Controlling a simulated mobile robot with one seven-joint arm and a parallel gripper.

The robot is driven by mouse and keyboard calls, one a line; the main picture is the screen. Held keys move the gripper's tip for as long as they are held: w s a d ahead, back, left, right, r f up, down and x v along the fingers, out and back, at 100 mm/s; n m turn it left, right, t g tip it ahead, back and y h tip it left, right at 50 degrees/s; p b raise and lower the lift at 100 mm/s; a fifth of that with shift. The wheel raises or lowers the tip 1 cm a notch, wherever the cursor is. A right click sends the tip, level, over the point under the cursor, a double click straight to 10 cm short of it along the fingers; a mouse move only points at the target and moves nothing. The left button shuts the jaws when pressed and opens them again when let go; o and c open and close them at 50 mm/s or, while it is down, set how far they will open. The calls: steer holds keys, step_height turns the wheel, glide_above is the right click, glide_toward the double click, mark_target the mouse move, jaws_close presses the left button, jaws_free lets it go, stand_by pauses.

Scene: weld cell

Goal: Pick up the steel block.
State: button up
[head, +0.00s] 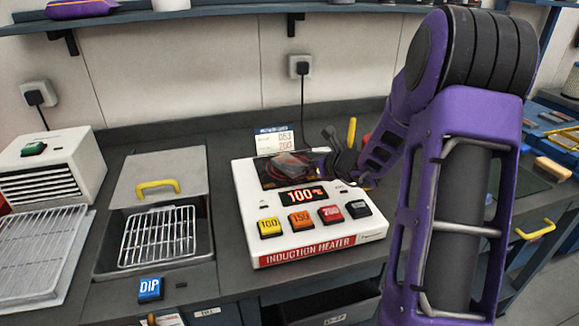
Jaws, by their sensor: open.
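A small greyish-red block (288,161), which looks like the steel block, lies on the dark top plate of the white induction heater (256,222). The heater's display reads 100. My gripper (322,160) is at the right side of the block, low over the heater's plate, coming in from the right. The jaws are open. My arm and wrist hide the right part of the plate, and the dark fingers are small, so I cannot tell if they touch the block.
The heater's front has yellow, orange, red and black buttons (301,219). A card (274,141) stands behind it. To the left is a sunken tank with a wire rack (157,237), a yellow-handled lid (160,180) and a blue DIP button (150,289). A white vented box (52,170) stands further left.

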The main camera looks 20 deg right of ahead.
mark_target(284, 159)
steer(key=shift+x, duration=2.9)
steer(key=shift+s+f, duration=0.1)
steer(key=shift+f, duration=0.1)
jaws_close()
steer(key=shift+r, duration=0.1)
